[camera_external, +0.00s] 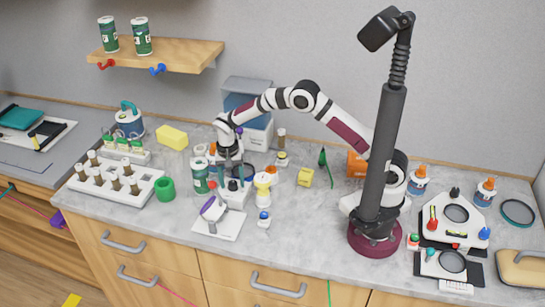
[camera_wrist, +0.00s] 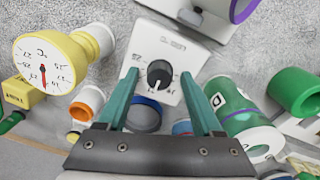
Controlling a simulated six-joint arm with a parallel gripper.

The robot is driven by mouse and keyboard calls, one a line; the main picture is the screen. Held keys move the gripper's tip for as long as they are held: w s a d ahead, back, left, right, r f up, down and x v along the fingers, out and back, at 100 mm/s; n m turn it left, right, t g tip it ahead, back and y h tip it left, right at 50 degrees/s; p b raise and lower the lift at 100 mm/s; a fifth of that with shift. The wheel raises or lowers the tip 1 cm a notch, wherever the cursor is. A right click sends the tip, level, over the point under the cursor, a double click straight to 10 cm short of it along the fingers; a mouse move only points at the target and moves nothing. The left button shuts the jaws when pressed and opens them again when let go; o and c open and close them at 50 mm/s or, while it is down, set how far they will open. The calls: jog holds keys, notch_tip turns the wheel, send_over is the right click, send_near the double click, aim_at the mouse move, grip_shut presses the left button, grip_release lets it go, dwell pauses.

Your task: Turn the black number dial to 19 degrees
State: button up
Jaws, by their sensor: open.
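The black number dial (camera_wrist: 159,73) sits on the sloping face of a white box (camera_wrist: 168,38) with printed numbers around it, in the middle of the wrist view. A white pointer mark shows on the dial's lower side; the exact reading is too small to tell. My gripper (camera_wrist: 158,76) has two teal fingers, open, with one tip on each side of the dial in the picture. A gap shows between the tips and the dial, and nothing is held. In the external view my gripper (camera_external: 230,166) points down over the white box (camera_external: 235,197); the arm partly hides the dial there.
A yellow gauge with a red needle (camera_wrist: 43,72) stands left of the box. A green-and-white can (camera_wrist: 250,130) stands close on the right. A purple-rimmed device (camera_external: 213,209) is in front. Clear worktop (camera_external: 300,230) lies to the right.

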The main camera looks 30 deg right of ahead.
grip_shut()
jog(key=shift+n, duration=0.3)
jog(key=n, duration=0.4)
jog(key=shift+n, duration=0.4)
jog(key=n, duration=0.4)
jog(key=shift+s, duration=0.1)
jog(key=shift+n, duration=0.3)
grip_release()
dwell(0.3)
